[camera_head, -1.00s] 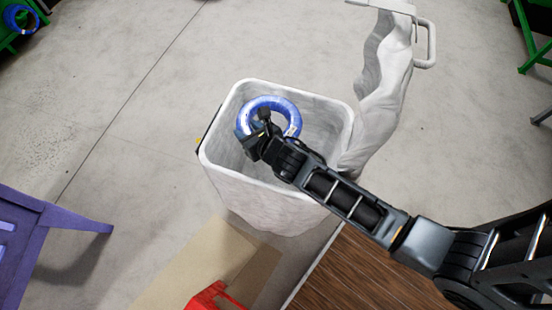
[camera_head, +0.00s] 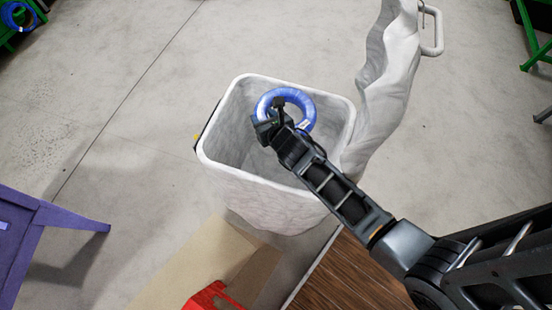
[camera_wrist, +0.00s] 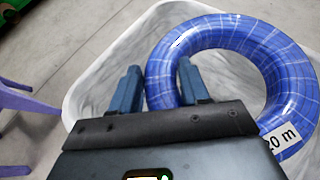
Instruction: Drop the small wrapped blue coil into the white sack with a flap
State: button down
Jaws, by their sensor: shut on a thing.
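The wrapped blue coil (camera_head: 302,97) is a ring with a white label, held in my gripper (camera_head: 270,118) over the white sack (camera_head: 232,185). In the wrist view the coil (camera_wrist: 277,50) has its left side between the two fingers of my gripper (camera_wrist: 160,85), which are shut on it; the label reads "20 m". The sack is open at the top, with its flap (camera_head: 388,75) standing up at the right. Part of the sack's inside shows below the coil. My gripper and arm hide part of the sack's opening.
A purple table (camera_head: 45,225) stands at the left. A red object (camera_head: 213,297) and cardboard (camera_head: 205,262) lie at the bottom, beside a brown wooden surface (camera_head: 345,280). Another blue coil (camera_head: 18,15) is on a green stand at the far top left.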

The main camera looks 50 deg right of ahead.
jog(key=shift+f+b, duration=2.6)
jog(key=c, duration=0.8)
grip_release()
jog(key=o, duration=0.3)
jog(key=shift+s+f, duration=0.1)
jog(key=shift+p+v, duration=0.45)
jog(key=shift+v, duration=3.45)
